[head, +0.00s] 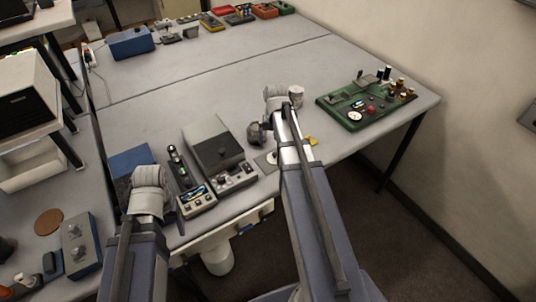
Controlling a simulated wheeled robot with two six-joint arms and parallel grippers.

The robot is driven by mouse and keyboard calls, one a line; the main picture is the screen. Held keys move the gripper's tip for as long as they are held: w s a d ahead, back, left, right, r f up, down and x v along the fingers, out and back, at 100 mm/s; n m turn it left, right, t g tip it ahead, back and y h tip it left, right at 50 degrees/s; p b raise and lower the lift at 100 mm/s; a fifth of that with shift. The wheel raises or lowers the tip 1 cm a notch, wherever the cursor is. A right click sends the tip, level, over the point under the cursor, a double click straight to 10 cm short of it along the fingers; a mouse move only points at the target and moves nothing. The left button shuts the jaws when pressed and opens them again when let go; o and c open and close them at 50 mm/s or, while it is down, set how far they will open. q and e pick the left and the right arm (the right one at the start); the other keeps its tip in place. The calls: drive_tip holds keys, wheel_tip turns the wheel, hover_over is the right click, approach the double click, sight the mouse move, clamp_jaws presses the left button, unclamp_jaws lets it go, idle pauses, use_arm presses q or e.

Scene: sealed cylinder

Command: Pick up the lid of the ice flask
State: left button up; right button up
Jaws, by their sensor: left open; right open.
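My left gripper (148,180) is low in the left half of the head view, over the near table edge beside a blue box. My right gripper (282,97) is further forward, above the middle of the table. Both are open; their fingers are largely hidden behind the wrists, and I see nothing held. A small dark rounded object (257,134) shows just left of my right arm, partly covered by it. I cannot tell whether it is the ice flask, and I cannot make out a separate lid.
A grey instrument with a dark top (217,150) and a slim meter (190,185) stand between my arms. A green circuit board (365,103) lies at the right. A blue case (131,43) stands at the back left. The table's middle is clear.

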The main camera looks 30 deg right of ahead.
sight(275, 154)
drive_tip(key=shift+f+b, duration=0.6)
drive_tip(key=shift+w+d+f+b, duration=0.1)
drive_tip(key=shift+f+b, duration=0.6)
drive_tip(key=shift+f, duration=0.05)
use_arm(q)
wheel_tip(275, 154, down, 8)
drive_tip(key=b, duration=0.5)
use_arm(e)
drive_tip(key=f, duration=0.5)
drive_tip(key=shift+w+d, duration=0.15)
drive_tip(key=shift+d, duration=0.05)
use_arm(q)
drive_tip(key=shift+r, duration=0.15)
use_arm(e)
drive_tip(key=c, duration=1.4)
use_arm(q)
drive_tip(key=shift+r, duration=0.15)
use_arm(e)
drive_tip(key=shift+r, duration=0.15)
